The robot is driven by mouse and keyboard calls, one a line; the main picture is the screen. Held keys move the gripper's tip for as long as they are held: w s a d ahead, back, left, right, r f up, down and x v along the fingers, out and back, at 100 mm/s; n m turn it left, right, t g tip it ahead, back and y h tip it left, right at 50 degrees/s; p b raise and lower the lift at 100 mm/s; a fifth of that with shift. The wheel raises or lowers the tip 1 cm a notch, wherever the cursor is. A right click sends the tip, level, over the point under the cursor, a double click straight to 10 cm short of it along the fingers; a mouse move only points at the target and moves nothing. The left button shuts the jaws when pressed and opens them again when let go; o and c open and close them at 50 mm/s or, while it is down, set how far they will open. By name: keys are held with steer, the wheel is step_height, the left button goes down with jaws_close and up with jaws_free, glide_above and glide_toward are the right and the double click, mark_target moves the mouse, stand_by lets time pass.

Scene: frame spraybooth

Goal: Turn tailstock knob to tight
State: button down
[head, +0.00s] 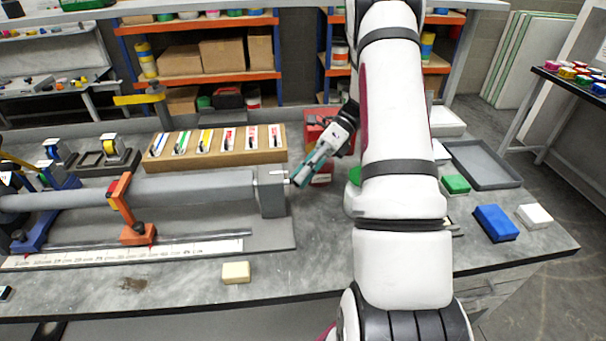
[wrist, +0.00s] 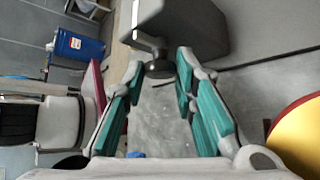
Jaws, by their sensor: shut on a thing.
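The tailstock is a grey block (head: 271,192) at the right end of the long grey tube, and it also fills the top of the wrist view (wrist: 185,28). Its small dark round knob (wrist: 158,67) sticks out of the block's end face on a short stem. My gripper (head: 298,180), with teal finger pads, reaches the block's right end in the head view. In the wrist view its fingertips (wrist: 160,70) are on both sides of the knob, shut on it. In the head view the knob is mostly hidden by the fingers.
An orange bracket (head: 123,203) stands along the tube (head: 190,187). A wooden rack (head: 215,154) of cards lies behind it, and a red box (head: 318,128) stands behind my gripper. A cream block (head: 236,272) lies in front. Blue (head: 496,223) and green blocks (head: 455,184) lie right of my arm.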

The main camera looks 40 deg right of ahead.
steer(key=c, duration=1.3)
jaws_free()
steer(key=shift+r, duration=0.1)
step_height(320, 180, up, 10)
steer(key=shift+f, duration=0.1)
